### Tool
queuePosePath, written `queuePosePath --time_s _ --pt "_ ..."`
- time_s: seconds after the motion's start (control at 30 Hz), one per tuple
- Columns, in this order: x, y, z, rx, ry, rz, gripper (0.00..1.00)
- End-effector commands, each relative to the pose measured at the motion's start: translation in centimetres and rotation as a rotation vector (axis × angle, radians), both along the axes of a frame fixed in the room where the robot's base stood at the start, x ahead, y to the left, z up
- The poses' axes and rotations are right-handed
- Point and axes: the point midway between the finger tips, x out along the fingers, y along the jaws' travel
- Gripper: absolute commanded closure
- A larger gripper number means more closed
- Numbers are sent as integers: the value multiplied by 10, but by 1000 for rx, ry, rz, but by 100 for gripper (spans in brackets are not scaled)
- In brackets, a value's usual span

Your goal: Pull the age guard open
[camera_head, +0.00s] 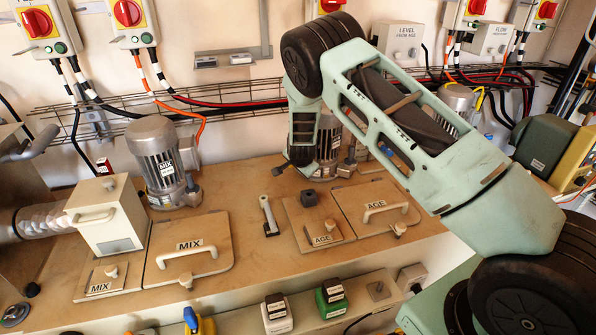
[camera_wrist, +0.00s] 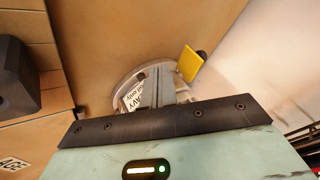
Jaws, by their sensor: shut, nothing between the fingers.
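Two plates labelled AGE lie on the tan bench in the head view. The larger age guard (camera_head: 375,222) has a pale bar handle (camera_head: 387,208) and lies flat, closed. Left of it is a smaller AGE plate (camera_head: 294,222) with a knob and a black block (camera_head: 309,197). That block (camera_wrist: 14,75) also shows at the left of the wrist view, with an AGE label below. My gripper (camera_head: 298,160) points down behind the block, apart from the handle. In the wrist view my gripper's (camera_wrist: 158,85) fingers are shut and empty, in front of a pale round part with partly hidden print.
A grey MIX motor (camera_head: 158,157) and MIX lid (camera_head: 190,257) are at the left. A motor (camera_head: 328,145) stands close behind my wrist. Cable trays and switches line the back wall.

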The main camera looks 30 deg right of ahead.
Motion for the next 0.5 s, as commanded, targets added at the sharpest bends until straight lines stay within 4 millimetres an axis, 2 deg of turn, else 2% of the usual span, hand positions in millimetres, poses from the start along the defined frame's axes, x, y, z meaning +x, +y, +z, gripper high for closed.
queuePosePath --time_s 0.27,0.5 --pt "-11 9 19 0 -1 0 100" --pt "-27 23 47 0 -2 1 100"
